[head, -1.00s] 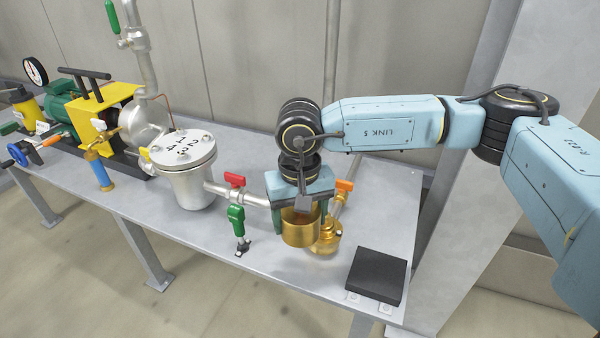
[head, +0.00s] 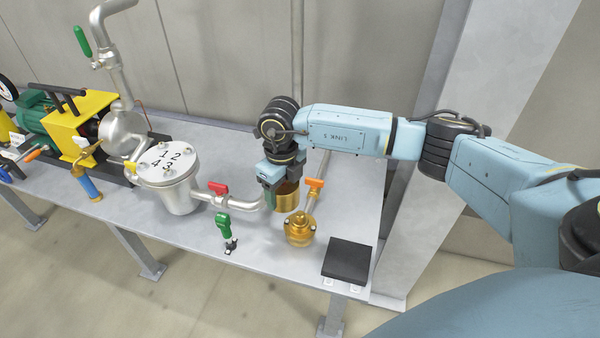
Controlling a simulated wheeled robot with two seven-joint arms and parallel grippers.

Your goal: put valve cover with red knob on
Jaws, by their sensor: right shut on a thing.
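My right gripper (head: 268,181) is shut on a brass cylindrical cover (head: 287,197), which hangs below and to the right of the fingers. Its red knob does not show; the gripper hides the top. The cover is behind and slightly left of a brass valve body (head: 299,229) on the bench. It overlaps the pipe there, and I cannot tell whether it touches the bench. The valve body has a flange with bolts, and a pipe with an orange handle (head: 315,184) runs behind it. My left gripper is out of view.
A silver numbered-lid vessel (head: 172,180) stands left, with a red-handled valve (head: 218,188) on its pipe. A green-handled valve (head: 224,226) is in front. A black pad (head: 347,260) lies at the bench's front right corner. A steel column (head: 430,150) rises at right.

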